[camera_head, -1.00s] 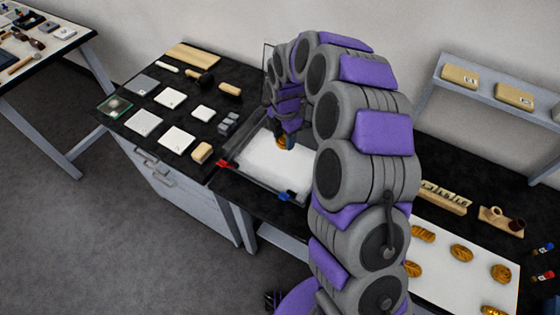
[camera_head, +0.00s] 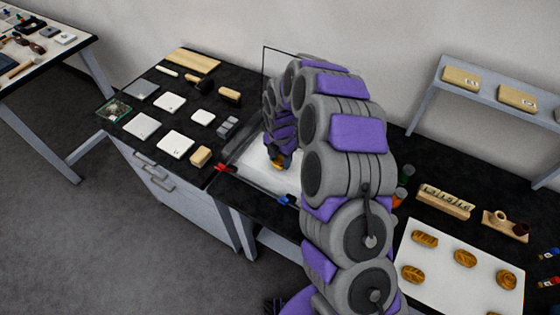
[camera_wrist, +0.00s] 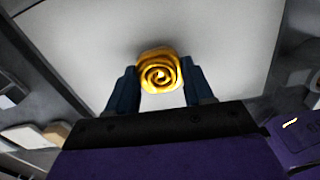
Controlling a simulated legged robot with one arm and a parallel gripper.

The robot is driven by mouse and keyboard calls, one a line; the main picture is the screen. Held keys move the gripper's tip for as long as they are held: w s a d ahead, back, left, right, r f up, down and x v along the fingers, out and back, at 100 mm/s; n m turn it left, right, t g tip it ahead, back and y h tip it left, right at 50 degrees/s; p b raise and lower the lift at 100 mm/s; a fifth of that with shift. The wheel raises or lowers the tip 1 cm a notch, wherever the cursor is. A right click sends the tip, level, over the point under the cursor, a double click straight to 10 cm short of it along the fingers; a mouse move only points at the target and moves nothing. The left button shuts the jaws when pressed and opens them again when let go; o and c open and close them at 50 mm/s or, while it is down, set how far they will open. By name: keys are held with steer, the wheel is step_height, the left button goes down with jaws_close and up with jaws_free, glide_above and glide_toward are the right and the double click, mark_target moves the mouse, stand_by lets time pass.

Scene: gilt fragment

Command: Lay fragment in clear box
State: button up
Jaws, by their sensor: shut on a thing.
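My gripper (camera_wrist: 161,76) is shut on a gold fragment (camera_wrist: 160,70) with a spiral relief, one finger on each side of it. In the head view the fragment (camera_head: 278,163) shows as a small gold patch at the end of my arm, over a white surface (camera_head: 252,162). Whether it touches that surface I cannot tell. A small clear box (camera_head: 115,110) stands at the left corner of the black bench, well left of my gripper. Its contents are too small to make out.
An upright clear pane (camera_head: 284,54) stands behind my arm. Red (camera_head: 222,168) and blue (camera_head: 286,200) clips sit along the front of the white surface. White tiles (camera_head: 175,144) and tools lie between it and the box. More gold pieces lie on a white board (camera_head: 440,284) at right.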

mark_target(280, 159)
steer(key=shift+f, duration=0.7)
steer(key=shift+r, duration=0.1)
steer(key=o, duration=1.1)
step_height(280, 159, up, 12)
steer(key=p, duration=0.2)
